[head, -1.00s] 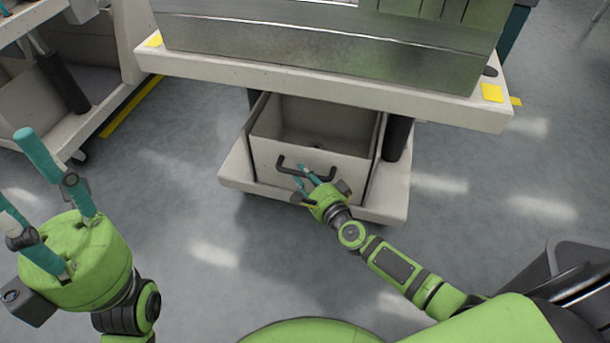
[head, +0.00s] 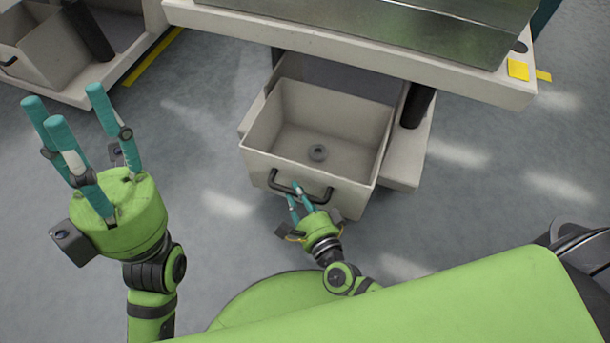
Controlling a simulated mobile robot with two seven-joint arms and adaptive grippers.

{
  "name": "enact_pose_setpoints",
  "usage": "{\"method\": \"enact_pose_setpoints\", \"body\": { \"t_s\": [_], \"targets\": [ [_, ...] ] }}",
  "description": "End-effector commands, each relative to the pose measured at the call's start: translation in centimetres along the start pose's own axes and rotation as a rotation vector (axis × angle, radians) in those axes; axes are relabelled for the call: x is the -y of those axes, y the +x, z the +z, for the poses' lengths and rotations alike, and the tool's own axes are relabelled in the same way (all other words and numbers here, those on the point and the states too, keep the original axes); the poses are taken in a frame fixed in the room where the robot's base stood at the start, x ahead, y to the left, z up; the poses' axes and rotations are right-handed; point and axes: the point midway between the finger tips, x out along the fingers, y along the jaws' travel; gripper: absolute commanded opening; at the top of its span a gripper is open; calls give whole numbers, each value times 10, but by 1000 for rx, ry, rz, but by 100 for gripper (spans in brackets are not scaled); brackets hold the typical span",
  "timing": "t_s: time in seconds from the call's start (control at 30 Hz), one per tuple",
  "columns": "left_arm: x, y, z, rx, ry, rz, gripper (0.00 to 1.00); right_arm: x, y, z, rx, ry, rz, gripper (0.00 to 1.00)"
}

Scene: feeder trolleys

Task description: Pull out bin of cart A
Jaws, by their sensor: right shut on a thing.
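The bin (head: 262,158) of the cart (head: 470,91) in front of me is a light grey open box, drawn partly out towards me from the lower shelf. Its dark handle (head: 322,196) is on the front face. My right gripper (head: 297,193) is shut on the handle, its teal fingers at the handle's middle. A small dark round part (head: 317,152) lies on the bin's floor. My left gripper (head: 80,125) is open and empty, its teal fingers pointing up, well left of the bin. I see no letter on the cart.
Another cart (head: 104,88) with a similar bin (head: 50,57) stands at the upper left, beside a yellow floor line (head: 152,57). A dark post (head: 416,106) stands just right of the pulled bin. The grey floor between the carts is clear.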

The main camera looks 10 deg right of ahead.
Motion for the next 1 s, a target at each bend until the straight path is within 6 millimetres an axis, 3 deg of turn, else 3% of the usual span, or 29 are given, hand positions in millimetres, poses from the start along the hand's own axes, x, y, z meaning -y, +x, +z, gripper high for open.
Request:
{"method": "enact_pose_setpoints", "body": {
  "t_s": [0.57,0.6,0.63,1.0],
  "targets": [
    [-1,1,2,12,0,2,40,-3,-10,10,0,5,0,0],
    [-1,1,2,12,-1,2,40,-3,-10,10,0,5,0,35],
    [-1,1,2,12,-1,2,40,-3,-10,10,0,5,0,47],
    [-2,1,0,9,-5,5,40,-3,-11,10,0,1,0,49]
  ]
}}
